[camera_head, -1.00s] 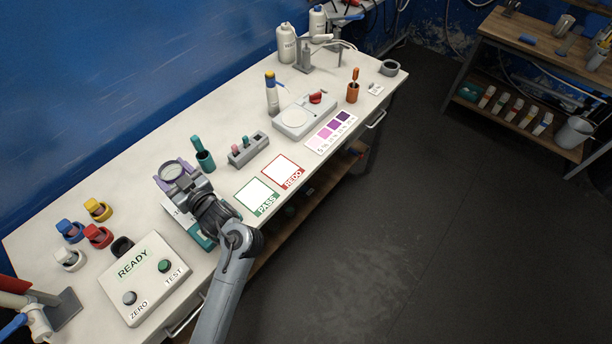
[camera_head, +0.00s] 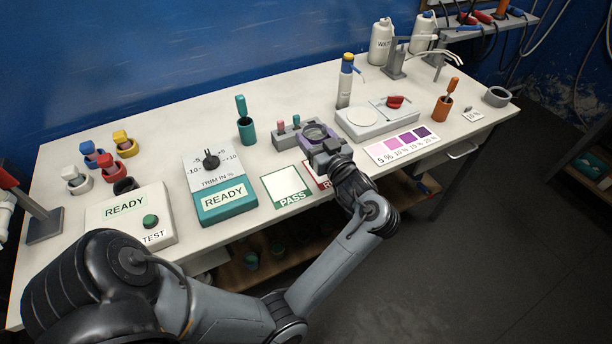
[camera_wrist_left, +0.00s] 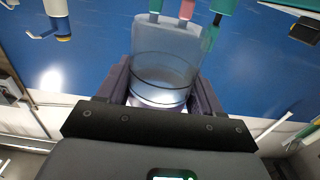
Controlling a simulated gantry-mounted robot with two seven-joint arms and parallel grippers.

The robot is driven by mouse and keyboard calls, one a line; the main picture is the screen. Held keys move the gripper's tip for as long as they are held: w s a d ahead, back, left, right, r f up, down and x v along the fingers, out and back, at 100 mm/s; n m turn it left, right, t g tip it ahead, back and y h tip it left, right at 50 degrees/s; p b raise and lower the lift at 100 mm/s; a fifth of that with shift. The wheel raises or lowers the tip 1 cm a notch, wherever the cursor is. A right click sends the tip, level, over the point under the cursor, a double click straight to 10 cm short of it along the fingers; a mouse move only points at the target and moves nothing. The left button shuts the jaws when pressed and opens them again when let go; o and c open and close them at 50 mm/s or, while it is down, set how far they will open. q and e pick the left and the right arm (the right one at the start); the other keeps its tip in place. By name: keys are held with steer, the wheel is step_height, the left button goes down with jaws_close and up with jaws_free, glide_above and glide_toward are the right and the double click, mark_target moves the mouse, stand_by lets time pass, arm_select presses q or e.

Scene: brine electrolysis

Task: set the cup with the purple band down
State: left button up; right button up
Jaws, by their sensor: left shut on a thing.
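My left gripper (camera_head: 321,141) is shut on the cup with the purple band (camera_head: 315,132). In the head view they are over the bench, in front of the grey rack (camera_head: 286,136) and behind the red-framed REDO card (camera_head: 320,180), which my wrist partly covers. In the left wrist view the clear cup (camera_wrist_left: 160,78) sits between the two dark fingers of my left gripper (camera_wrist_left: 161,88). I cannot tell whether its base touches the bench. The green-framed PASS card (camera_head: 287,184) lies bare to the left. My right gripper is not in view.
A white scale (camera_head: 370,122) and a purple colour chart (camera_head: 402,146) are to the right. A teal holder (camera_head: 246,130) stands to the left, behind the trim box (camera_head: 225,203). Several coloured clips (camera_head: 98,160) and a button box (camera_head: 131,213) are at far left.

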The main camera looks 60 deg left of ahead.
arm_select(q)
steer(key=shift+w+f+b, duration=0.3)
steer(key=shift+f+b, duration=0.1)
steer(key=shift+f, duration=0.35)
steer(key=shift+f+b, duration=0.95)
steer(key=shift+f, duration=2.25)
steer(key=shift+f, duration=0.1)
steer(key=o, duration=1.2)
steer(key=shift+f, duration=0.1)
steer(key=shift+d+r, duration=0.1)
steer(key=shift+r, duration=0.15)
